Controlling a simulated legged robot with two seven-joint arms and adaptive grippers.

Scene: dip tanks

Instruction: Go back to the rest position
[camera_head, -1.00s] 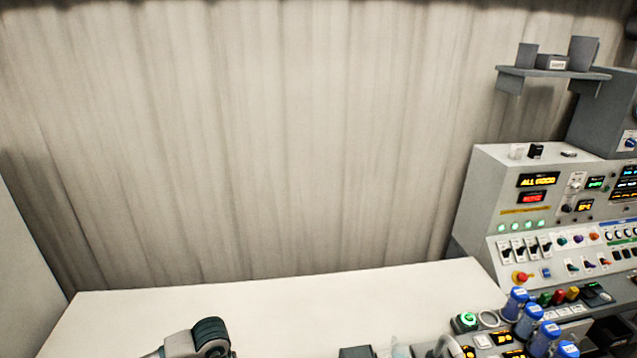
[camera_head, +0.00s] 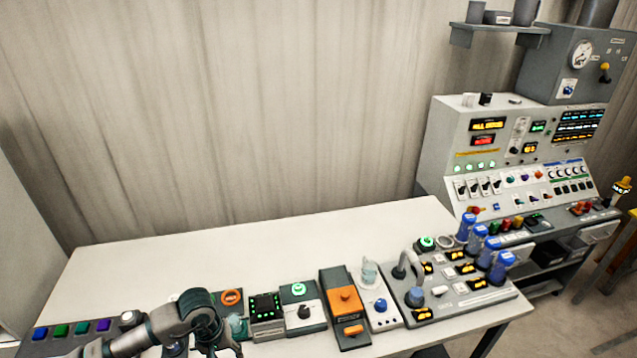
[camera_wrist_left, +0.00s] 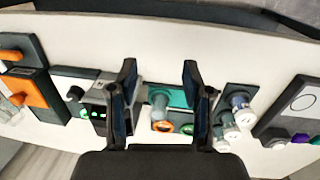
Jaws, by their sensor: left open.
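My left arm reaches in from the bottom left of the head view, and its gripper (camera_head: 222,345) hangs low over the front of the white table (camera_head: 200,250). The wrist and picture edge partly hide the fingers there. In the left wrist view my left gripper (camera_wrist_left: 158,68) shows two dark fingers apart with nothing held between them. Beyond the fingers is a teal device (camera_wrist_left: 176,98) with an orange ring button (camera_wrist_left: 162,126). I cannot tell whether the fingers touch anything. My right gripper is in neither view.
A row of devices lines the table's front, including an orange unit (camera_head: 344,300) and a panel of blue-capped bottles (camera_head: 478,238). A black-screened box (camera_head: 265,308) stands close right of my gripper. A grey console (camera_head: 520,160) stands at right. The table's back is clear.

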